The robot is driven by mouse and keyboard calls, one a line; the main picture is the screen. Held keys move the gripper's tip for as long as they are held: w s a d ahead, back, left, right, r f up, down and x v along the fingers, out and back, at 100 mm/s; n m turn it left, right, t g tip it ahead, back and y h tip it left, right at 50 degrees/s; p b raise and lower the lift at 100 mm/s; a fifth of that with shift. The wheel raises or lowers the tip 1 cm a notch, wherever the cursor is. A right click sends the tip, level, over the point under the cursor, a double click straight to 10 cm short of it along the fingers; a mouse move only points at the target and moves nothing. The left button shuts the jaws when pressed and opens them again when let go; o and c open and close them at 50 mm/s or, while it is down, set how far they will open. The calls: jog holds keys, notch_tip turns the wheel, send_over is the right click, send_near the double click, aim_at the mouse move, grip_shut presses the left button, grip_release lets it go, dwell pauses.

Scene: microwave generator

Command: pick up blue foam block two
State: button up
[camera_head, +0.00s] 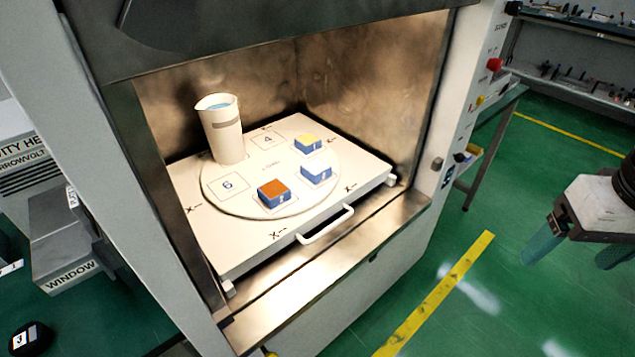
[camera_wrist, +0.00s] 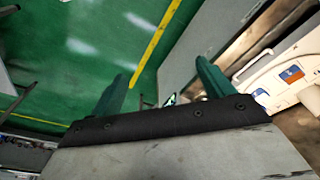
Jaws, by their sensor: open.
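Three blue-sided foam blocks sit on the round plate (camera_head: 235,205) of a white sliding tray inside the chamber. One has an orange top (camera_head: 273,192), one a pale blue-white top (camera_head: 315,169), and one a yellow top (camera_head: 307,144). Their side marks are too small to read, so I cannot tell which is number two. The orange-topped block (camera_wrist: 291,73) and a pale-topped one (camera_wrist: 262,94) show at the right of the wrist view. My gripper (camera_head: 567,258) is open and empty, outside the chamber to the right, well away from the blocks. Its teal fingers are spread in the wrist view (camera_wrist: 162,70).
A white beaker (camera_head: 223,130) of bluish liquid stands behind the blocks at the tray's left. A handle (camera_head: 326,224) sticks out at the tray's front. Chamber walls and a raised door (camera_head: 260,30) frame the opening. Green floor with a yellow stripe (camera_head: 440,290) lies clear in front.

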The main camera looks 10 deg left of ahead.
aim_at(278, 192)
jog(key=w+a+f+n+t+y, duration=0.2)
jog(key=w+a+f+n+t, duration=0.15)
jog(key=w+a, duration=0.65)
jog(key=w+a+f+n+t+y, duration=0.15)
jog(key=w+a+f, duration=0.45)
jog(key=w, duration=0.6)
jog(key=a+f+n+y, duration=0.1)
jog(key=a+f+y, duration=0.1)
jog(key=a, duration=0.5)
jog(key=a+f+n+t+y, duration=0.1)
jog(key=a+f+n+y, duration=0.1)
jog(key=a, duration=0.6)
jog(key=s+a+f+n+t+y, duration=0.1)
jog(key=a+f+y, duration=0.1)
jog(key=a, duration=0.5)
jog(key=shift+s+a+f+n+y, duration=0.1)
jog(key=shift+a+f+n+y, duration=0.25)
jog(key=shift+f, duration=0.35)
jog(key=shift+a+f, duration=0.1)
jog(key=shift+a, duration=0.25)
jog(key=x, duration=0.7)
jog(key=shift+w+d, duration=0.2)
jog(key=shift+w, duration=0.25)
jog(key=c, duration=1)
